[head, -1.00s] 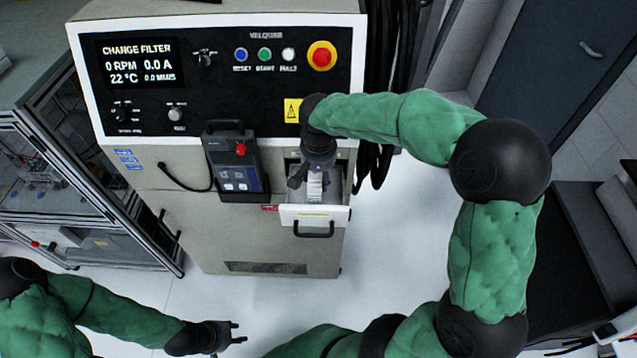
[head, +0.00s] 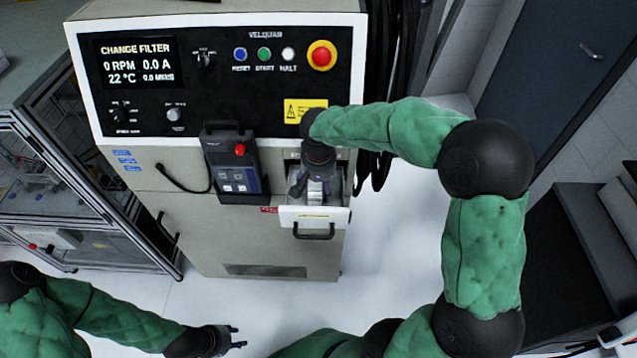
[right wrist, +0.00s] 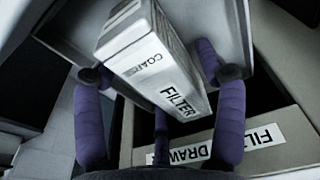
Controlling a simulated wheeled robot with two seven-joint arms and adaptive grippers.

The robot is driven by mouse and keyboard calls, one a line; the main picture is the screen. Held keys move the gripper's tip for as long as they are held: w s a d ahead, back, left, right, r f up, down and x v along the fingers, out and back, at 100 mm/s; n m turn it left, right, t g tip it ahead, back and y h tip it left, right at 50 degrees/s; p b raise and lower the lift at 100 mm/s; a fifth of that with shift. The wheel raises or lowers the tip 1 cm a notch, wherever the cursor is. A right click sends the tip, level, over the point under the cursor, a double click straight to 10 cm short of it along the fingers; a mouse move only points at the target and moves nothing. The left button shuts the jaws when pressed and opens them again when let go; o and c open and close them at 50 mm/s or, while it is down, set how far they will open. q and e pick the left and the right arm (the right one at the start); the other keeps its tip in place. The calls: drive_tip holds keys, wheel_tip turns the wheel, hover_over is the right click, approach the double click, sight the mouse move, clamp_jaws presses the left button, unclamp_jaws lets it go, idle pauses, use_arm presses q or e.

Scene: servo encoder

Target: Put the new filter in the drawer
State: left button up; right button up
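The filter is a white box marked "COARSE" and "FILTER". It fills the middle of the right wrist view (right wrist: 150,55), tilted, with purple fingers on both sides. My right gripper (right wrist: 160,75) appears closed on its sides; the left finger's tip is hidden behind it. In the head view my right gripper (head: 314,186) points down over the pulled-out drawer (head: 314,217), and only a pale bit of the filter shows. The drawer's label (right wrist: 260,138) and dark inside show below the filter. Whether the filter touches the drawer floor cannot be told. My left gripper (head: 238,338) is open and empty, low in front.
The machine's panel (head: 150,62) reads "CHANGE FILTER". A hand-held control unit (head: 232,165) hangs just left of the drawer, its cable looping left. Black cables (head: 380,120) hang at the machine's right side. A framed glass enclosure (head: 60,170) stands left. The floor before the machine is clear.

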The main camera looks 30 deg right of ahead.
sight(318, 185)
drive_tip(key=shift+r, duration=0.15)
drive_tip(key=shift+r, duration=0.3)
wheel_tip(318, 185, up, 11)
drive_tip(key=s+p, duration=0.1)
drive_tip(key=p, duration=0.1)
drive_tip(key=shift+a+r+p, duration=0.2)
drive_tip(key=shift+a+p, duration=0.15)
drive_tip(key=shift+a, duration=0.05)
drive_tip(key=shift+s, duration=0.1)
idle(0.8)
